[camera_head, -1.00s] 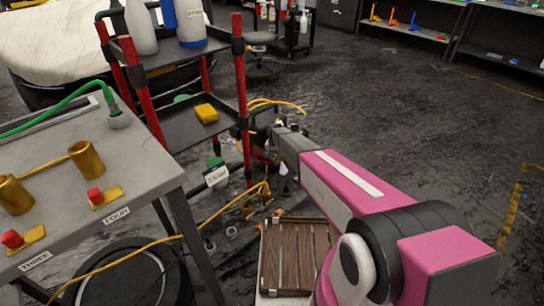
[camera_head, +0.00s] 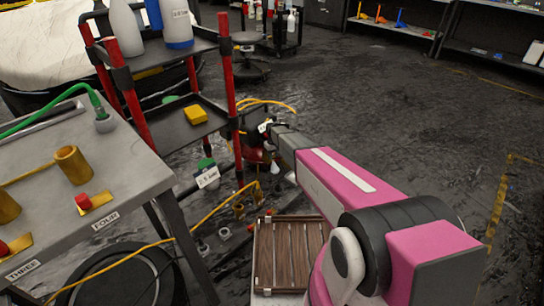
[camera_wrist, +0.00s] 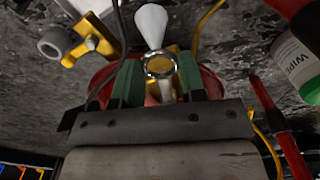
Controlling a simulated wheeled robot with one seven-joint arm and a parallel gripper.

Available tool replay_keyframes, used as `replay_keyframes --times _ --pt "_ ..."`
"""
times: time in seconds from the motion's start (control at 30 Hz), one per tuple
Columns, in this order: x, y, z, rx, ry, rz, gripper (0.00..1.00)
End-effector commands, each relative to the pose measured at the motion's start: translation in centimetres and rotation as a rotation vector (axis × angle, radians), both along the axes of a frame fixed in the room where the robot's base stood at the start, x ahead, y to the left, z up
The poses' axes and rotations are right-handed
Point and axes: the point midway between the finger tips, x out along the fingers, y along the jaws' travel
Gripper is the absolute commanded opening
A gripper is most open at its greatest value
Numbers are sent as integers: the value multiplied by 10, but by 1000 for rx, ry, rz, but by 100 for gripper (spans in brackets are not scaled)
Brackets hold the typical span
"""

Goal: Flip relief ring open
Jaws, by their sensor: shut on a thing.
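The relief ring (camera_wrist: 160,65), a silver ring around a yellow-brass centre, shows in the wrist view between the two green fingertips of my gripper (camera_wrist: 160,76). The fingers stand close on either side and are shut on it; the exact contact is hard to see. A red tank (camera_wrist: 206,82) lies behind the fingers, with a white cone-shaped part (camera_wrist: 151,24) beyond the ring. In the head view my gripper (camera_head: 266,129) is low beside the red cart, over the partly hidden red tank (camera_head: 254,152). The ring is too small to make out there.
A red-posted cart (camera_head: 190,122) with bottles and a yellow block stands just left of my arm. A grey table (camera_head: 120,165) is at the left. A yellow hose (camera_head: 200,218) and a wooden crate (camera_head: 290,252) lie low. The floor at right is clear.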

Motion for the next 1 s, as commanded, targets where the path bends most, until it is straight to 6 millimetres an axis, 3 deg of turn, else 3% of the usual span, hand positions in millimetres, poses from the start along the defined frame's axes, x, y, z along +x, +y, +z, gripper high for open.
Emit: replay_keyframes --times 0.63,0.67,0.7,1.0 --pt "2 -3 1 0 -1 51 0" --pt "2 -3 1 0 -1 51 48" --pt "2 -3 1 0 -1 51 61" --pt "2 -3 1 0 -1 48 64"
